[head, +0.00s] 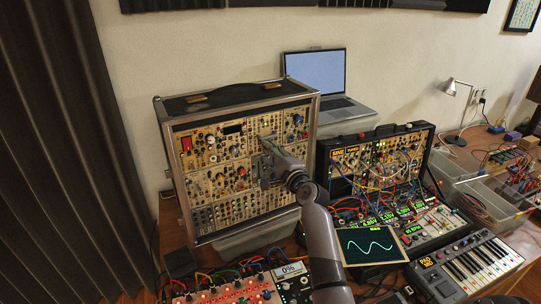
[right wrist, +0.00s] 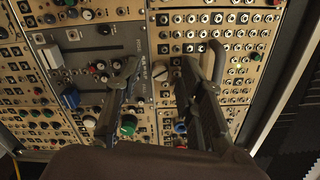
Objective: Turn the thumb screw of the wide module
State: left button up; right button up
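The tall synth case (head: 243,165) stands on the table, its tan module panels facing me. My right gripper (head: 268,162) is up against the middle-right part of its front and hides some panel there. In the right wrist view, my right gripper (right wrist: 160,72) is open, its two fingers apart on either side of a small pale round head (right wrist: 160,71), which looks like the thumb screw. I cannot tell whether the fingers touch it. A wide dark grey module (right wrist: 105,42) with sliders lies left of that head. My left gripper is not in view.
A second, patched synth case (head: 378,160) and a laptop (head: 317,75) stand to the right. A keyboard (head: 470,262) is at lower right. Loose cables fill the table front.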

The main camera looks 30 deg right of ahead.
jog(key=s+a, duration=0.1)
jog(key=s, duration=1.1)
jog(key=shift+a+f, duration=0.1)
